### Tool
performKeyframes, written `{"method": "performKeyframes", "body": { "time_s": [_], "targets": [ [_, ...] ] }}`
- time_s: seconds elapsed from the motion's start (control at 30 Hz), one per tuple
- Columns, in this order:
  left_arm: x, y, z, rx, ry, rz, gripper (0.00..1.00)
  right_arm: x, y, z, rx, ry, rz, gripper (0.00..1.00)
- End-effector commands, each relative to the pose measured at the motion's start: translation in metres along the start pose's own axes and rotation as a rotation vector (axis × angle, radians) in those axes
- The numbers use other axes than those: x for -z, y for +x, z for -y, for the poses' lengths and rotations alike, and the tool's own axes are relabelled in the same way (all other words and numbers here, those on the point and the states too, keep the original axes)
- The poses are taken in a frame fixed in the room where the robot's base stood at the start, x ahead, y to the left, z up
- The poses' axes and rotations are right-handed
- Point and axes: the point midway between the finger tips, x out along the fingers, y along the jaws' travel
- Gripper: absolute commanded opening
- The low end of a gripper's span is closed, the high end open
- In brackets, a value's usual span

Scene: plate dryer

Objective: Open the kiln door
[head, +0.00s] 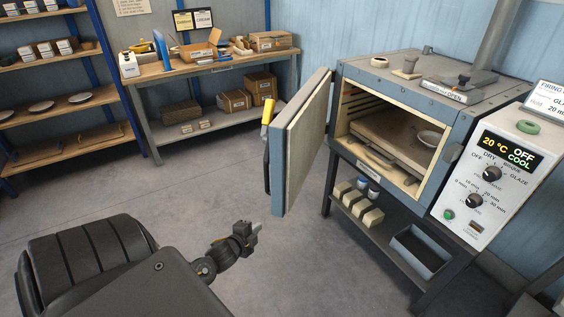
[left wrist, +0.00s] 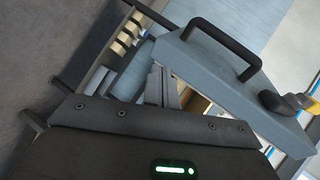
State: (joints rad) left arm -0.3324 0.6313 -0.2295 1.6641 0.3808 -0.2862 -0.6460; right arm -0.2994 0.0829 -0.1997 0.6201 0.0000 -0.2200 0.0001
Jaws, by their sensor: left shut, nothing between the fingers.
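The kiln (head: 385,85) stands at the right in the head view. Its blue-grey door (head: 302,145) is swung wide open at the left side of the kiln, showing a pale inner lining. A yellow grip (head: 267,110) and a dark bar show on the door's outer side. In the left wrist view, a black bar handle (left wrist: 225,42) crosses the door's outer face. My left gripper (head: 252,228) is shut and empty, in front and left of the door's lower edge, apart from the handle. My right gripper is out of view.
The control panel (head: 488,178) reads 20 °C, OFF, COOL. Pale blocks (head: 358,203) and a dark bin (head: 418,250) sit on the shelf under the kiln. A workbench (head: 215,66) with boxes stands behind. Shelves (head: 60,104) are at the left. The floor between is clear.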

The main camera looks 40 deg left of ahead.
Motion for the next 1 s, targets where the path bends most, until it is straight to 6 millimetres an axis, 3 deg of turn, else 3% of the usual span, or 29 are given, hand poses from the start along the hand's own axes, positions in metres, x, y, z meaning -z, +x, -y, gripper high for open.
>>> {"method": "performKeyframes", "body": {
  "time_s": [0.03, 0.1, 0.2, 0.3, 0.43, 0.67, 0.87, 1.0],
  "targets": [
    [0.024, -0.007, 0.049, 0.078, 0.065, -0.063, 0.0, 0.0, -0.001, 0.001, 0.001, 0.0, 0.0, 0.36],
    [0.052, -0.022, 0.1, 0.169, 0.142, -0.127, 0.0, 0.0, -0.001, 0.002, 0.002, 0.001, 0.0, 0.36],
    [0.084, -0.045, 0.152, 0.266, 0.219, -0.196, 0.0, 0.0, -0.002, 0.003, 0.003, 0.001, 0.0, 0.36],
    [0.105, -0.063, 0.183, 0.328, 0.265, -0.239, 0.0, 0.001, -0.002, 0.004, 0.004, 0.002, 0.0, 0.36],
    [0.118, -0.075, 0.201, 0.365, 0.292, -0.264, 0.0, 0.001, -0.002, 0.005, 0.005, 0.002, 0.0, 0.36],
    [0.121, -0.073, 0.206, 0.373, 0.294, -0.267, 0.0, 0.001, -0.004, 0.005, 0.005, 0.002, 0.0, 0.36],
    [0.129, -0.05, 0.217, 0.375, 0.292, -0.265, 0.0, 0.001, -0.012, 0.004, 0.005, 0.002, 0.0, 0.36],
    [0.139, -0.024, 0.227, 0.375, 0.292, -0.265, 0.0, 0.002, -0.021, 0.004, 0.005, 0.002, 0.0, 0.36]
  ]
}}
